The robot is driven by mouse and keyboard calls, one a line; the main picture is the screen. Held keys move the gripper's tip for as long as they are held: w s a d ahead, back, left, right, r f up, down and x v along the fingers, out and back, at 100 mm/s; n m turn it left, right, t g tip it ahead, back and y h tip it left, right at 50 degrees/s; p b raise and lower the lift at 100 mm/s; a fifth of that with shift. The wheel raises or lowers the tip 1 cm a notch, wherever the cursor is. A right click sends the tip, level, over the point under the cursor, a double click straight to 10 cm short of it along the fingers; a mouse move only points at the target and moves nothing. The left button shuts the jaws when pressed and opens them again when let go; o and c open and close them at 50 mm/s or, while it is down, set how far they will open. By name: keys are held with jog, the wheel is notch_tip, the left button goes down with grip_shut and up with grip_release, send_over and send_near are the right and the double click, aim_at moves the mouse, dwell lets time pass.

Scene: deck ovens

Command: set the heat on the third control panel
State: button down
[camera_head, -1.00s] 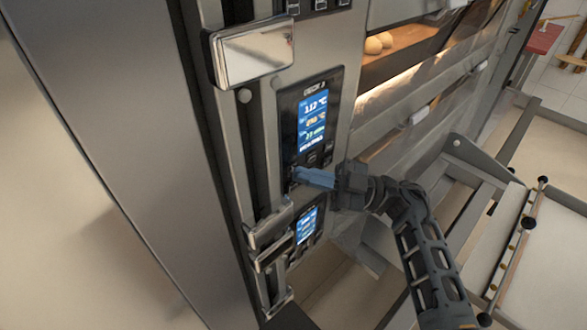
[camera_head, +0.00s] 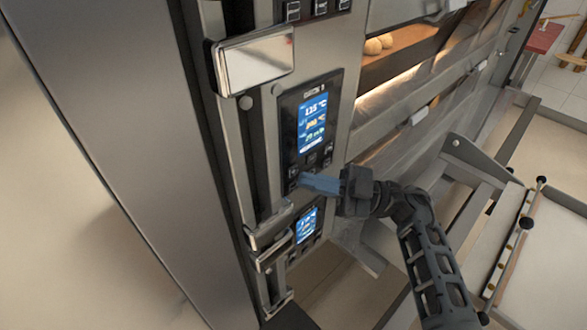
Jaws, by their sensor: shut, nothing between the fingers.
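The third control panel (camera_head: 313,122), headed "DECK 3", is a dark upright panel on the oven front with a lit blue screen. Its top line reads about 115 °C; the lower lines are too small to read surely. Small dark buttons sit below the screen. My gripper (camera_head: 301,180) has blue fingers, is shut and empty, and points left at the lower buttons of this panel. The fingertips are at or very near the lower left button; I cannot tell if they touch it. The fingers hide part of the lower button row.
Another lit panel (camera_head: 306,226) sits just below my gripper. A shiny metal handle (camera_head: 254,60) juts out at upper left, with more handles (camera_head: 270,236) lower down. A loader frame (camera_head: 515,240) stands at right.

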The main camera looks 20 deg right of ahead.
jog(key=s, duration=0.1)
jog(key=s+d+p, duration=0.1)
jog(key=s, duration=0.1)
jog(key=s+p, duration=0.1)
jog(key=shift+s+d, duration=0.3)
jog(key=shift+s, duration=0.05)
dwell(0.6)
jog(key=s+r+m+t+h, duration=0.1)
jog(key=s+m+t+h, duration=0.1)
jog(key=s+m+h, duration=0.7)
jog(key=s+a+r+m+t+h, duration=0.1)
jog(key=s+m+h, duration=0.7)
jog(key=s, duration=1.4)
jog(key=shift+s+a+r+m+t+h, duration=0.3)
jog(key=shift+s+r+m+t+h, duration=0.1)
jog(key=shift+t+h, duration=0.4)
